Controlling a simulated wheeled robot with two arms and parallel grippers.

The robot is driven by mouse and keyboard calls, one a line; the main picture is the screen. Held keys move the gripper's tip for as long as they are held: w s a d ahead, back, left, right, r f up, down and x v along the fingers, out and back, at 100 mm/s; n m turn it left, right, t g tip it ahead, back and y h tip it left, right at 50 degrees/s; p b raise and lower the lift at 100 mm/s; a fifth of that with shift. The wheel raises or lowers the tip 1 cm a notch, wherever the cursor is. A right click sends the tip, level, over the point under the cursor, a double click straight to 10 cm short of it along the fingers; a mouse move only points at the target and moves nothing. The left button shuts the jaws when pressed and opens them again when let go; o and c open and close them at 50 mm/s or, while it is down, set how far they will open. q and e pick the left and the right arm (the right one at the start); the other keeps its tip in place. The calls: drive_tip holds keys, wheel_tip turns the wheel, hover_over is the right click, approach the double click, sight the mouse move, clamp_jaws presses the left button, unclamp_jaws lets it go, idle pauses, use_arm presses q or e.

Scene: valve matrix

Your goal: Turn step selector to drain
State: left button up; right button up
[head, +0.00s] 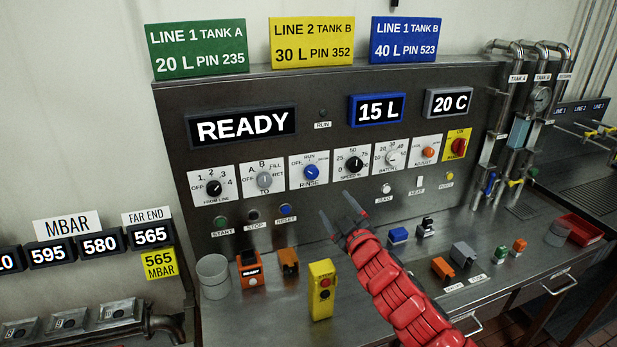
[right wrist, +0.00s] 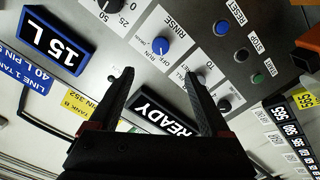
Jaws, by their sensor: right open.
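The blue selector knob (head: 311,172) sits on a white plate on the upright steel panel. The same blue knob (right wrist: 160,46) shows in the right wrist view, just beyond my fingertips. Its exact pointing direction is unclear. My right gripper (head: 337,206) is open and empty, below and to the right of the knob in the head view. In the right wrist view my open fingers (right wrist: 158,74) lie on both sides of the knob's line, apart from it. My left gripper is not in view.
A grey TO knob (head: 263,180) and a black speed knob (head: 353,164) flank the selector. START, STOP and RESET buttons (head: 286,216) sit below. A READY display (head: 243,126) is above. A yellow button box (head: 321,290) and several small blocks stand on the steel bench.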

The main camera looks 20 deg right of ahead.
drive_tip(key=p, duration=0.3)
approach(313, 174)
drive_tip(key=w+b, duration=0.1)
drive_tip(key=w, duration=0.6)
drive_tip(key=shift+f, duration=0.1)
drive_tip(key=shift+w+a, duration=0.2)
drive_tip(key=shift+w, duration=0.8)
clamp_jaws()
